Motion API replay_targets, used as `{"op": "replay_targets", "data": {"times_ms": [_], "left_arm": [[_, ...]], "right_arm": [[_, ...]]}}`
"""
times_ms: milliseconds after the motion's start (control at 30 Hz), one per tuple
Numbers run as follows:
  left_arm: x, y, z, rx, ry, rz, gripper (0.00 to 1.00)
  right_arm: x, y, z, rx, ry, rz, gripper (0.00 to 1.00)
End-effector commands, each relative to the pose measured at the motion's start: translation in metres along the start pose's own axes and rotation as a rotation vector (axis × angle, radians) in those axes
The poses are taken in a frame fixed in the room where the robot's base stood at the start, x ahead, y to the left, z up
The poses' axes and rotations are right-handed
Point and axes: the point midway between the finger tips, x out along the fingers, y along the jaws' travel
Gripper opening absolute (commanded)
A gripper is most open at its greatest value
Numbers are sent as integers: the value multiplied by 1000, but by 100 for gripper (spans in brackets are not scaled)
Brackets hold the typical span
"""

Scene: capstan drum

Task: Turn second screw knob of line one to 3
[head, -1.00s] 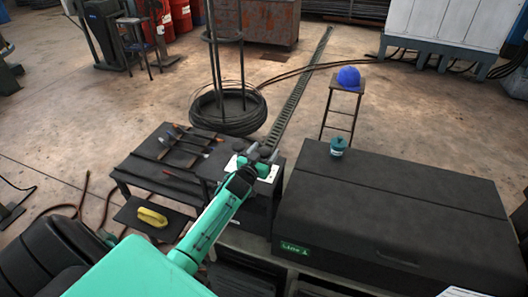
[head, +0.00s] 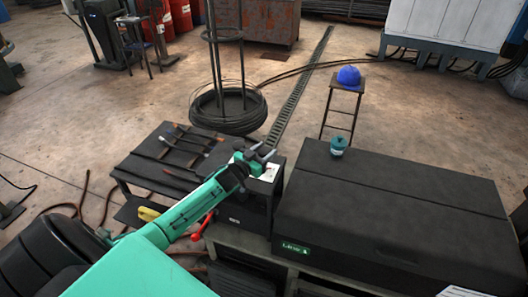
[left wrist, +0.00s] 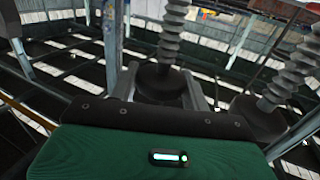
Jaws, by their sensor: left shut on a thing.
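My left gripper (head: 262,154) is at the top of a small dark stand (head: 252,210) left of the large box marked as line 1 (head: 295,249). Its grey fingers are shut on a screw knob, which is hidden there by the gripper. A white plate (head: 270,173) shows beside the fingers. In the left wrist view, a dark round knob with a ribbed grey shaft (left wrist: 172,38) stands between grey bars. A second ribbed shaft (left wrist: 292,75) with a dark base stands to its right. I cannot read any number or setting. My right gripper is out of view.
A dark table (head: 160,160) with several hand tools is at the left of the stand. A red-handled lever (head: 204,225) is in front. A blue helmet (head: 349,76) rests on a stool behind.

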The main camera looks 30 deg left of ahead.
Motion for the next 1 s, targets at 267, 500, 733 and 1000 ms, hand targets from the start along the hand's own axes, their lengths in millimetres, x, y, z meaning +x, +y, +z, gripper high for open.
{"op": "replay_targets", "data": {"times_ms": [267,500,733,1000], "left_arm": [[0,-1,-2,-2,2,37,24],[0,-1,-2,-2,2,36,49],[-1,-1,-1,-2,0,36,67],[-6,-1,1,-2,-1,36,67]], "right_arm": [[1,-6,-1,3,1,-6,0],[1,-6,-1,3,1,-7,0],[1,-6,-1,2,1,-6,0],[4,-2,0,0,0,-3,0]]}}
